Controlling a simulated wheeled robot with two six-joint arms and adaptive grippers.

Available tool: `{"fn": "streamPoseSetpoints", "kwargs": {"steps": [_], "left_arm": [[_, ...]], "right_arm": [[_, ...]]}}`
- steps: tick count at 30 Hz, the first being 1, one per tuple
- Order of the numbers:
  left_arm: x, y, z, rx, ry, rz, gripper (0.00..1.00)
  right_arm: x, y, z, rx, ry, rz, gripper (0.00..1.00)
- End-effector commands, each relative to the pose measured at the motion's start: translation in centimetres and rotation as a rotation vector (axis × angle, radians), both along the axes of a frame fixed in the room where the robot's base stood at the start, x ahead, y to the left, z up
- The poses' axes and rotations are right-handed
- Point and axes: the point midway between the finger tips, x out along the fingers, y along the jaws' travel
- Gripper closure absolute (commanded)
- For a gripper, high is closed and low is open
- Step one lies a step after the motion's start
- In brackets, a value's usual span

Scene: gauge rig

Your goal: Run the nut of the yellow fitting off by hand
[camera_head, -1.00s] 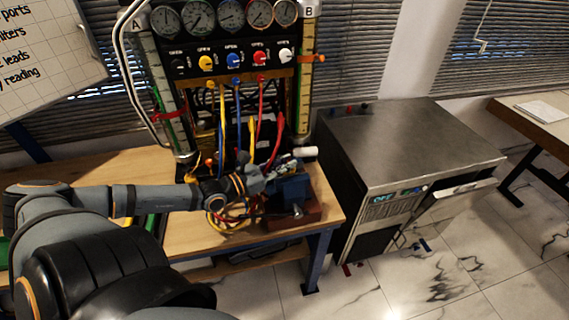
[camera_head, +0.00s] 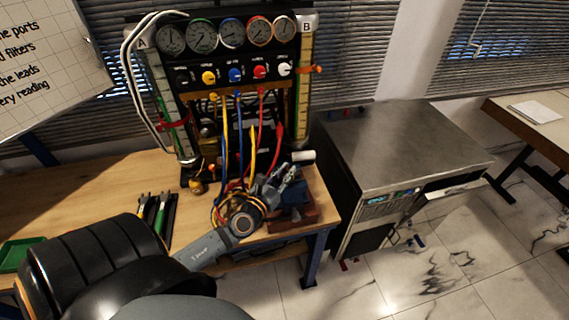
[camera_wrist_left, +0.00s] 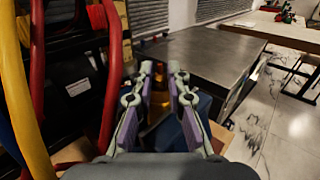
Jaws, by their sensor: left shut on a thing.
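My left gripper (camera_head: 287,176) is over the blue vise (camera_head: 292,200) at the right end of the workbench. In the left wrist view its two fingers (camera_wrist_left: 160,80) stand close together, with a small brass-yellow part (camera_wrist_left: 157,113) showing between them. I take this part for the nut of the yellow fitting; the fingers hide most of it, so its thread does not show. The blue vise also shows behind the fingers in the left wrist view (camera_wrist_left: 205,105). My right gripper is not in view.
The gauge panel (camera_head: 235,75) stands behind, with yellow, blue and red hoses (camera_head: 252,140) hanging close to my gripper. A metal cabinet (camera_head: 400,145) stands to the right.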

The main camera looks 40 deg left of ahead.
Motion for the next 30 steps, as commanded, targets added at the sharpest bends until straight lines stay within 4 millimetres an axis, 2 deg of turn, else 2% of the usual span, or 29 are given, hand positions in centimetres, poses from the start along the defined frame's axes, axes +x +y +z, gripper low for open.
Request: {"fn": "streamPoseSetpoints", "kwargs": {"steps": [1, 9, 18, 30], "left_arm": [[0.0, -0.1, 0.6, -0.009, 0.000, 0.034, 1.00], [0.1, -0.3, 0.2, -0.002, 0.000, 0.182, 1.00], [0.1, -0.4, 0.0, 0.004, 0.000, 0.250, 1.00], [0.1, -0.4, -0.1, 0.005, 0.000, 0.256, 1.00]], "right_arm": [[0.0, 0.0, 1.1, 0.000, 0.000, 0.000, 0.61], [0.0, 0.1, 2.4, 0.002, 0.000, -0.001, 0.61], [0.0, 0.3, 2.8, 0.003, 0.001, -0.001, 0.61], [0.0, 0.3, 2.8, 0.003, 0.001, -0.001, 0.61]]}}
